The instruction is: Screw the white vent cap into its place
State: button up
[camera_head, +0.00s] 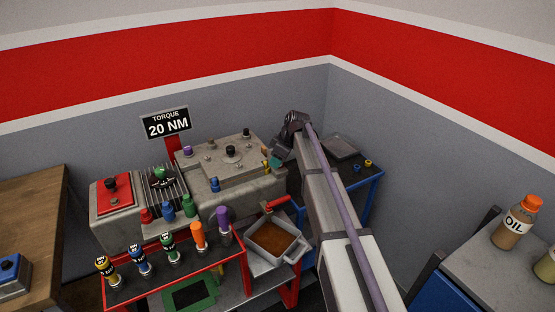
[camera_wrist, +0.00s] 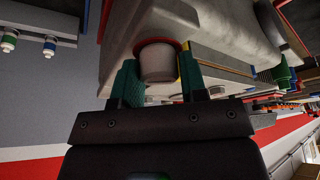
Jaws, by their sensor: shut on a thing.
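The white vent cap (camera_wrist: 158,65) is a pale, short round cup in the wrist view, between the two green fingers of my gripper (camera_wrist: 159,80). My gripper is shut on it. A red ring (camera_wrist: 146,42) shows around the cap's far end, against the grey casing (camera_wrist: 115,40). I cannot tell how deep the cap sits there. In the head view my gripper (camera_head: 273,163) is at the right end of the grey engine casing (camera_head: 266,191), partly behind my arm. The cap is hidden in that view.
A red-edged rack of coloured-handled tools (camera_head: 139,286) stands in front of the engine. A drain tray with brown liquid (camera_head: 284,258) is below its right end. A blue-framed cart (camera_head: 375,182) stands right of my arm. An oil bottle (camera_head: 514,226) stands at far right.

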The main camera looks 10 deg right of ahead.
jog(key=shift+m+t+h, duration=0.5)
jog(key=shift+m+h, duration=0.1)
jog(key=shift+m, duration=1.5)
jog(key=shift+s+m, duration=0.1)
jog(key=shift+m, duration=0.5)
jog(key=shift+m+h, duration=0.4)
grip_shut()
jog(key=o, duration=1)
grip_release()
jog(key=shift+d+t, duration=0.1)
jog(key=shift+t, duration=0.2)
